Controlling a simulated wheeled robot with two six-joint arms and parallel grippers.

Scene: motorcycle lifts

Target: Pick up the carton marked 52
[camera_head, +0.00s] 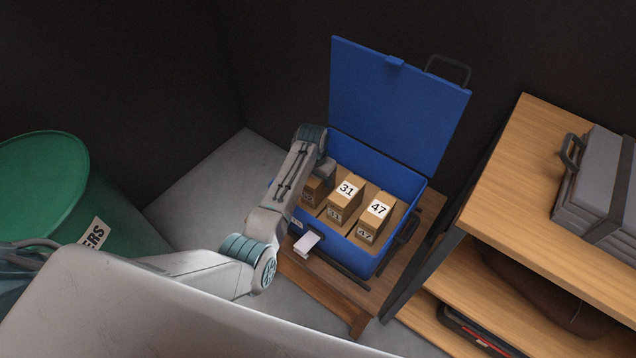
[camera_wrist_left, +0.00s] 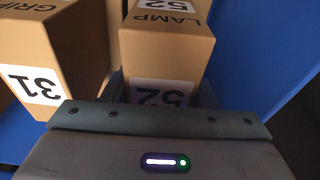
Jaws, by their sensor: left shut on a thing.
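The carton marked 52 (camera_wrist_left: 165,50) is brown, with "LAMP" and white 52 labels in the left wrist view. It stands in the open blue box (camera_head: 405,186), at the left end of a row of cartons; in the head view only part of this carton (camera_head: 318,187) shows past my arm. My left gripper (camera_head: 322,172) is over the box's left side, shut on the carton marked 52. Its fingers (camera_wrist_left: 165,92) reach along both sides of the carton in the left wrist view. The fingertips are mostly hidden in the head view. My right gripper is not in view.
Cartons marked 31 (camera_head: 342,203) and 47 (camera_head: 374,219) stand to the right in the box. The box's lid (camera_head: 395,100) is raised behind. The box rests on a low wooden stand (camera_head: 325,306). A wooden shelf unit (camera_head: 500,190) is at right, a green drum (camera_head: 50,190) at left.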

